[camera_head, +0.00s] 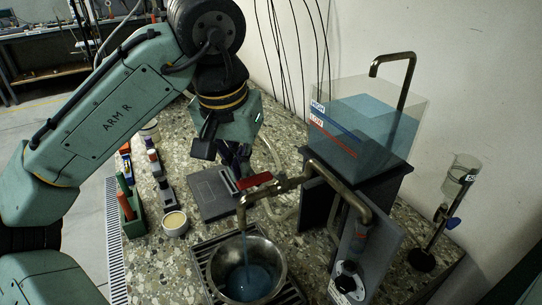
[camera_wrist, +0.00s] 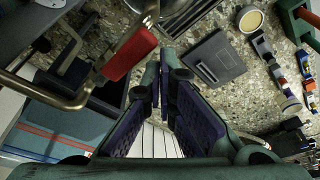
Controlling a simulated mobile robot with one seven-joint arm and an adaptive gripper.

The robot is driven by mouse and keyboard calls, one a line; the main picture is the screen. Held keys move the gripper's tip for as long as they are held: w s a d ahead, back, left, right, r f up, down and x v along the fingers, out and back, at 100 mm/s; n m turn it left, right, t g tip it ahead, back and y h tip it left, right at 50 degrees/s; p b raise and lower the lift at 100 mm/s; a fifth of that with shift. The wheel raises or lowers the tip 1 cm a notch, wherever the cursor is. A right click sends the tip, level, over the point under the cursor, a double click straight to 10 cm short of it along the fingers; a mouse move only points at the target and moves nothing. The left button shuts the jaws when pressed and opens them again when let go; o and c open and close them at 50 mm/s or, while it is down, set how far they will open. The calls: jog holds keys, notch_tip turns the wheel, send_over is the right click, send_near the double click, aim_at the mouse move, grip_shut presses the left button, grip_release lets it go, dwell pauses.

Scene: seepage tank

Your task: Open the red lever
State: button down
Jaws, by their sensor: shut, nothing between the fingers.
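The red lever (camera_head: 255,180) sits on a brass pipe (camera_head: 292,184) above a metal bowl (camera_head: 246,272). Blue liquid runs from the spout into the bowl. The lever also shows in the wrist view (camera_wrist: 130,54), left of my fingertips. My gripper (camera_head: 238,172) is shut and empty, just behind and left of the lever in the head view. In the wrist view my gripper (camera_wrist: 160,75) has its fingertips together, close to the lever's edge. I cannot tell whether they touch it.
A clear tank (camera_head: 365,120) of blue liquid stands behind the pipe. A grey flat device (camera_head: 208,195) lies left of the lever. A small cup (camera_head: 175,223) and a green rack (camera_head: 129,213) stand farther left. A glass cylinder on a stand (camera_head: 455,185) is at right.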

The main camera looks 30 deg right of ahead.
jog(key=shift+r, duration=0.1)
jog(key=p+v, duration=0.2)
jog(key=v, duration=0.1)
jog(key=p+v, duration=0.1)
jog(key=shift+w+d+r, duration=0.3)
jog(key=shift+d+r, duration=0.1)
jog(key=shift+r, duration=0.05)
